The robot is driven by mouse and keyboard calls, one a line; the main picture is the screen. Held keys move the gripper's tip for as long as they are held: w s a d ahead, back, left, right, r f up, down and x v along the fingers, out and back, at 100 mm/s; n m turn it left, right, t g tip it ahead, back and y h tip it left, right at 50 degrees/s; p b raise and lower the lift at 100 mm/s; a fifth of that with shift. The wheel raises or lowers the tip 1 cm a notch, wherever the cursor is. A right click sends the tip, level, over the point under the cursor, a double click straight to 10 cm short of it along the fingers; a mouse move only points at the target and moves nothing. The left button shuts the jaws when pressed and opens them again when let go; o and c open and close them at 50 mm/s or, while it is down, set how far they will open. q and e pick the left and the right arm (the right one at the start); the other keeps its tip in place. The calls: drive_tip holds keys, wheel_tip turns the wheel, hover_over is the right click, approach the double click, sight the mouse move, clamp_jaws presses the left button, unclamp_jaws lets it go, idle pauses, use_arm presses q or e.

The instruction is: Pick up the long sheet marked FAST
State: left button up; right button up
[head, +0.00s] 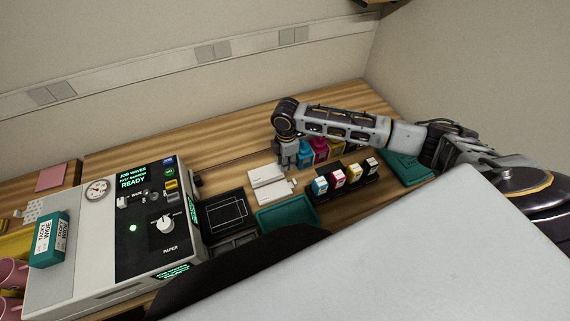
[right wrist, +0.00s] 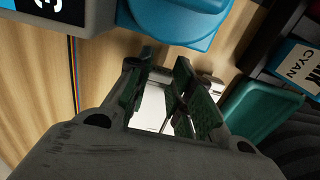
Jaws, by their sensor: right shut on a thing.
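White flat pieces lie on the wooden table in the head view, an upper one (head: 266,174) and a lower one (head: 272,193). No FAST mark can be read on either. My right gripper (head: 288,160) points down at the right end of these pieces. In the right wrist view its fingers (right wrist: 163,98) are closed around a white sheet (right wrist: 150,106), which shows between and behind them. The fingers hide part of the sheet, so its length and mark cannot be told. My left gripper is not in view.
A teal tray (head: 262,223) lies just in front of the white pieces. Coloured cartridges (head: 320,186) stand in a black rack to the right, with ink bottles (head: 305,156) behind. A large printer (head: 105,240) with a READY display fills the left. The table's back strip is clear.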

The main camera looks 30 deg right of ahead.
wheel_tip(320, 180, up, 8)
drive_tip(key=shift+r, duration=0.25)
drive_tip(key=shift+w, duration=0.1)
idle(0.6)
